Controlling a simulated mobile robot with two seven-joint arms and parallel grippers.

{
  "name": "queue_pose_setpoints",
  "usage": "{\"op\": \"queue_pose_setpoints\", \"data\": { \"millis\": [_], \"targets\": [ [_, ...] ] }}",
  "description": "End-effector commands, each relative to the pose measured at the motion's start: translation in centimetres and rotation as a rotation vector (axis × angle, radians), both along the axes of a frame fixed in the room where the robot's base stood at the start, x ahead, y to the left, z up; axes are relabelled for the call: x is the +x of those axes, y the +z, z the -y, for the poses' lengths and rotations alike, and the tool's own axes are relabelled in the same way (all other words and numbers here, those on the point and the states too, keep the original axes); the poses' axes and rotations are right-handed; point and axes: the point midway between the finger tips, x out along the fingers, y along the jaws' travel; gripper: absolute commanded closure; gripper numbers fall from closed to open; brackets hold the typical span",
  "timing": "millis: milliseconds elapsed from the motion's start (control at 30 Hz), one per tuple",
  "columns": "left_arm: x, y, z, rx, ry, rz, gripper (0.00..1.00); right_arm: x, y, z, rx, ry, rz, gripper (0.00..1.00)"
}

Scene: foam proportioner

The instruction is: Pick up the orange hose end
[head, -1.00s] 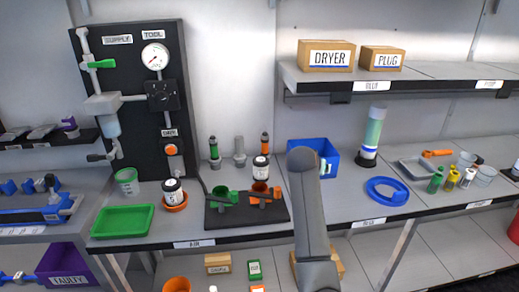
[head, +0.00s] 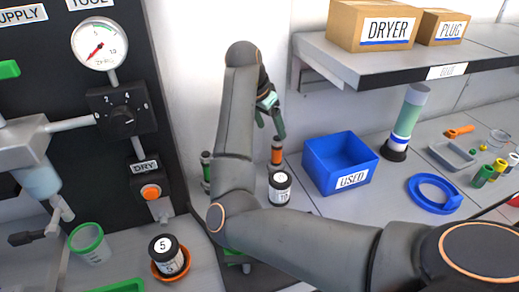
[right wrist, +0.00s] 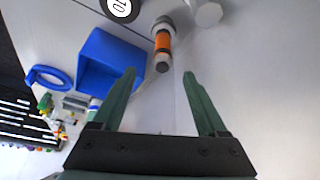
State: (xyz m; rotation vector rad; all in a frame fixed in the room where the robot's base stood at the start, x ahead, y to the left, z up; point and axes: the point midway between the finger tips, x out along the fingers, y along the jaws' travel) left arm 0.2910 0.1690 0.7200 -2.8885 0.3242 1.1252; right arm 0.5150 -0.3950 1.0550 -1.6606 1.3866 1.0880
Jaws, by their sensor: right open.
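The orange hose end (head: 276,151) stands upright at the back of the bench: a dark-topped fitting with an orange band. In the right wrist view the orange hose end (right wrist: 163,43) lies just beyond the fingertips, between their lines. My right gripper (head: 271,126) is open and empty, pointing down just above it; its two green fingers also show in the right wrist view (right wrist: 160,73). A green-banded hose end (head: 206,170) stands to the left, partly behind my arm. A grey fitting (right wrist: 208,12) shows beside the orange one. My left gripper is not in view.
A blue USED bin (head: 340,163) stands close on the right. A white-labelled jar (head: 280,188) stands in front of the hose end. The shelf with the DRYER box (head: 375,25) overhangs to the right. The black supply panel (head: 115,150) rises on the left.

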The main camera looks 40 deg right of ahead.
Motion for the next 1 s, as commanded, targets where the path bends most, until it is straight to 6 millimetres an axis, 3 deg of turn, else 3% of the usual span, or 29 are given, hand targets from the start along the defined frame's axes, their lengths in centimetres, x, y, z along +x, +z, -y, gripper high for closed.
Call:
{"op": "queue_pose_setpoints", "data": {
  "millis": [167,433,733,1000],
  "targets": [
    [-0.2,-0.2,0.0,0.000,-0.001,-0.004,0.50,-0.3,-0.6,-0.1,0.017,-0.016,-0.012,0.24],
    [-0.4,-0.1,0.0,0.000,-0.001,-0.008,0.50,0.0,-4.9,1.6,0.018,-0.016,-0.013,0.24],
    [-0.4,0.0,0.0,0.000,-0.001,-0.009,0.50,0.2,-7.4,2.7,0.016,-0.014,-0.011,0.24],
    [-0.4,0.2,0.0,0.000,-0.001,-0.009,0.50,0.5,-11.0,3.9,0.017,-0.015,-0.010,0.24]
  ]
}}
